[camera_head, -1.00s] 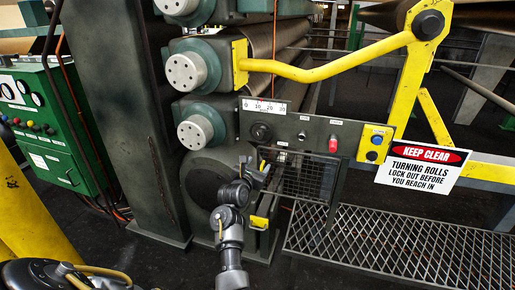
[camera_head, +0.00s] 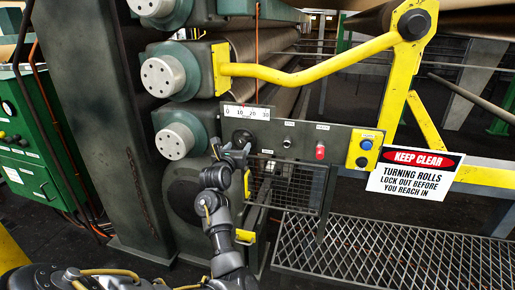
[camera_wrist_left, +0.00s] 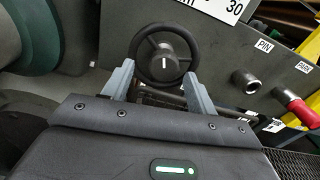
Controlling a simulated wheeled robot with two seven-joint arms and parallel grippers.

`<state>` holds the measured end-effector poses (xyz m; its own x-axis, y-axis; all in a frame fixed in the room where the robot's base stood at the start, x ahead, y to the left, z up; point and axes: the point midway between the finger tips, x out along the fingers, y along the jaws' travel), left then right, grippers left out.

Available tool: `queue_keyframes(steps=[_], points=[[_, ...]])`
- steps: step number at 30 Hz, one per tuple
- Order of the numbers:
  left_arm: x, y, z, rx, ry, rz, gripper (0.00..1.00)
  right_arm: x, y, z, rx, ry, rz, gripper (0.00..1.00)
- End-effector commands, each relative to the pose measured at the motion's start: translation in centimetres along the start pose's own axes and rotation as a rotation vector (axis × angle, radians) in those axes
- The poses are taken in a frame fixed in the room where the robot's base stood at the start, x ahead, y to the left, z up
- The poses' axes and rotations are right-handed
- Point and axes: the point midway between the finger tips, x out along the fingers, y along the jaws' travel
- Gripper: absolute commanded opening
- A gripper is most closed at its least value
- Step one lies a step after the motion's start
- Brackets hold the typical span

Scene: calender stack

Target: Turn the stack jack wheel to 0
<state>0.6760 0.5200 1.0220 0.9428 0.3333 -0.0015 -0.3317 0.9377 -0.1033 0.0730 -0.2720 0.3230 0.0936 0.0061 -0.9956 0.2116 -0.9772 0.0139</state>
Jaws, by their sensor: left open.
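The stack jack wheel (camera_head: 243,137) is a small dark handwheel on the grey control panel, below the white 0-to-30 scale (camera_head: 247,112). The scale's pointer reading is too small to tell. In the left wrist view the wheel (camera_wrist_left: 165,55) shows as a black spoked ring with a white mark on its hub. My left gripper (camera_head: 228,150) is open just in front of and below the wheel. In the left wrist view its two grey fingers (camera_wrist_left: 158,72) stand on either side of the wheel's lower part; contact is unclear. My right gripper is out of view.
Right of the wheel are the PIN socket (camera_wrist_left: 245,80), a red knob (camera_head: 320,152) and a yellow button box (camera_head: 364,149). A mesh guard (camera_head: 295,185) hangs below. Rolls with pale round ends (camera_head: 174,141) are at left, a yellow bar (camera_head: 310,70) above.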

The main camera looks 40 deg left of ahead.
Motion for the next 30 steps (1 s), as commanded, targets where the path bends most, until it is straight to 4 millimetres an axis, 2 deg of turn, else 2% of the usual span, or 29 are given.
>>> queue_keyframes(steps=[5,15,25,30], points=[[0.6,0.8,0.0,0.000,-0.001,0.006,0.58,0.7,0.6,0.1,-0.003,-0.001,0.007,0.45],[1.0,-0.2,0.0,0.000,0.001,-0.007,0.56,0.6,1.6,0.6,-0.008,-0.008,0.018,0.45],[1.0,-0.2,0.0,0.000,0.001,-0.007,0.13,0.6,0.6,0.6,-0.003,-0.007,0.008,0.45],[1.0,-0.1,0.0,0.008,0.002,-0.006,0.13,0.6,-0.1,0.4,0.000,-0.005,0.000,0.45]])
